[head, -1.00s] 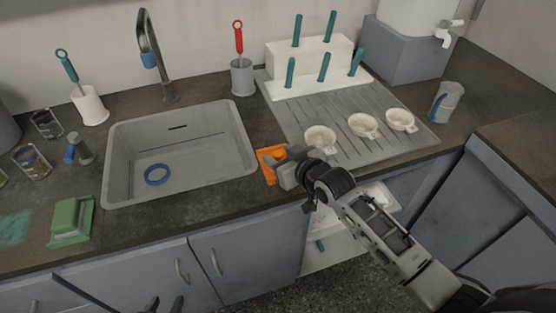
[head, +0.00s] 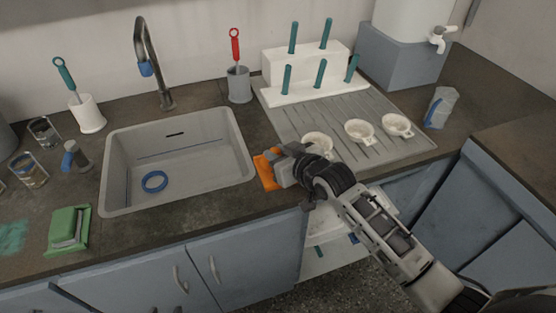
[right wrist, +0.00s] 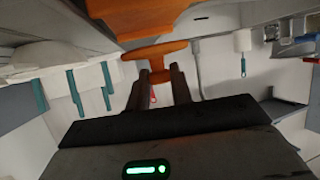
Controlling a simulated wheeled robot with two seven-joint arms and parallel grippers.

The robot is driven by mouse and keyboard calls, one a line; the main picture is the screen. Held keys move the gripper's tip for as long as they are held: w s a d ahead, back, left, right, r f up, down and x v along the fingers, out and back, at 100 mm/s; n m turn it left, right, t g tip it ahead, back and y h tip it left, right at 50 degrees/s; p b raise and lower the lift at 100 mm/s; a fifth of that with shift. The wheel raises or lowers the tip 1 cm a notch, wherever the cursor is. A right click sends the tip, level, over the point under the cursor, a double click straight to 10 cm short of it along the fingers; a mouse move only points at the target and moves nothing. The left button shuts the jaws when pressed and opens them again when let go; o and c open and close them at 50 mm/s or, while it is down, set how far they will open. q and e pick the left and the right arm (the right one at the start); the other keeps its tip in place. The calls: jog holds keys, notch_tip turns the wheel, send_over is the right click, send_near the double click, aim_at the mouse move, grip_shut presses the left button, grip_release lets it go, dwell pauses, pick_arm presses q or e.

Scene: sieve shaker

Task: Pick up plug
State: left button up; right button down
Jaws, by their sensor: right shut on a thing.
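The plug (right wrist: 154,51) appears as an orange piece with a crossbar in the right wrist view. A broader orange part (right wrist: 138,16) lies beyond it at the top of that view; I cannot tell whether the two are joined. In the head view the orange shape (head: 264,174) is at the counter's front, right of the sink, partly hidden by my right gripper (head: 277,164). My right gripper, with dark fingers in the right wrist view (right wrist: 160,82), is shut on the orange piece.
The sink (head: 125,205) with a blue ring (head: 154,181) is left of the right gripper. A draining board (head: 385,142) with several white cups is to the right. A grey holder with a red-handled brush (head: 235,45) stands behind.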

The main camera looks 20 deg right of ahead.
jog(key=s+a+r, duration=0.2)
jog(key=s+r, duration=0.7)
jog(key=s, duration=0.4)
jog(key=d+m+h, duration=0.1)
jog(key=s+d+r+m+h, duration=0.1)
jog(key=d, duration=0.1)
jog(key=s+d+r+m+h, duration=0.1)
jog(key=h, duration=0.1)
jog(key=shift+d+t, duration=0.35)
jog(key=shift+t, duration=0.05)
jog(key=shift+f, duration=0.1)
